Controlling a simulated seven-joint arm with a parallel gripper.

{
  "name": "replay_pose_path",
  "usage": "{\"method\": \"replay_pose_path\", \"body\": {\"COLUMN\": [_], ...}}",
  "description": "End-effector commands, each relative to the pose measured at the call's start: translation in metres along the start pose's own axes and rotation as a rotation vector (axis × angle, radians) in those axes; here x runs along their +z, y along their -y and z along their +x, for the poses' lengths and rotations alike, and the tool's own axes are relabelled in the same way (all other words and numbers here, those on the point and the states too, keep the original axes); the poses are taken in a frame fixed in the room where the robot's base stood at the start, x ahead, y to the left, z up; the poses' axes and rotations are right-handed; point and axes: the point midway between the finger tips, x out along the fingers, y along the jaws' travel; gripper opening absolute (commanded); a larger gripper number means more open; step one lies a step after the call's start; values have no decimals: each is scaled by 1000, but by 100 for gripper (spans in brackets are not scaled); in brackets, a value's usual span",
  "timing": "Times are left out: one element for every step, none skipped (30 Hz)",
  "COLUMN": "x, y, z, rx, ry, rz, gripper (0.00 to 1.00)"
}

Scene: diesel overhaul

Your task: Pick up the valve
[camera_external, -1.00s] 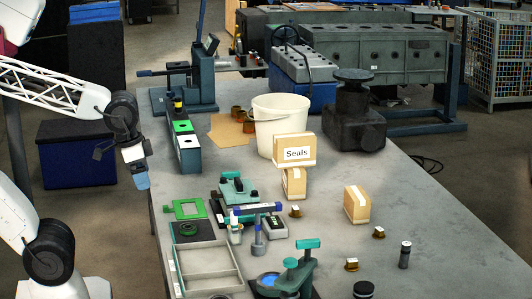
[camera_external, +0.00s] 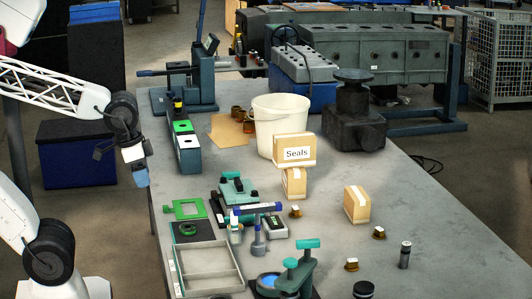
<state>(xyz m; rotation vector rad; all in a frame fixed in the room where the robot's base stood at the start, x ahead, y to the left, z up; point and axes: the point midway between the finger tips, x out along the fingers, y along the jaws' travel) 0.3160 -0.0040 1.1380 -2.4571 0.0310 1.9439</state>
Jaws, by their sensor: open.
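My gripper (camera_external: 141,180) hangs at the left, off the table's left edge, pointing down. It is open and holds nothing that I can see. It is apart from everything on the table. No part is clearly recognisable as the valve. A small grey-blue upright piece with a thin stem and wider base (camera_external: 258,242) stands near the table's middle, beside a small white-and-blue container (camera_external: 235,229). A dark cylinder with a light band (camera_external: 404,255) stands at the right. I cannot tell whether either is the valve.
A grey tray (camera_external: 239,270) lies at the front left. A white bucket (camera_external: 281,123), a "Seals" box (camera_external: 295,150), another carton (camera_external: 357,205) and teal fixtures (camera_external: 300,268) stand on the table (camera_external: 440,225). Several small brass pieces lie at the right. The far right is clear.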

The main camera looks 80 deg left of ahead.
Motion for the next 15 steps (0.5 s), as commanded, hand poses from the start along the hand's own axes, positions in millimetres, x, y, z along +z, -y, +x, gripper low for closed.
{"method": "replay_pose_path", "body": {"x": [0, 0, 0, 0, 0, 0, 0, 0, 0, -1, -1, -3, -4, -6, -10], "y": [0, 0, 0, 0, 0, 0, 0, 0, 0, 0, 0, 1, 1, 1, 2], "z": [0, 0, 0, 0, 0, 0, 0, 0, 0, 0, 0, 0, 0, 0, 0], "rx": [0, 0, 0, 0, 0, 0, 0, 0, 0, -1, -1, -2, -3, -5, -8], "ry": [0, 0, 0, 0, 0, 0, 0, 0, 0, 0, 1, 2, 3, 4, 6], "rz": [0, 0, 0, 0, 0, 0, 0, 0, 1, 2, 4, 8, 12, 18, 28], "gripper": [49, 49, 49, 49, 49, 49, 49, 49, 49, 49, 49, 49, 49, 49, 49]}}
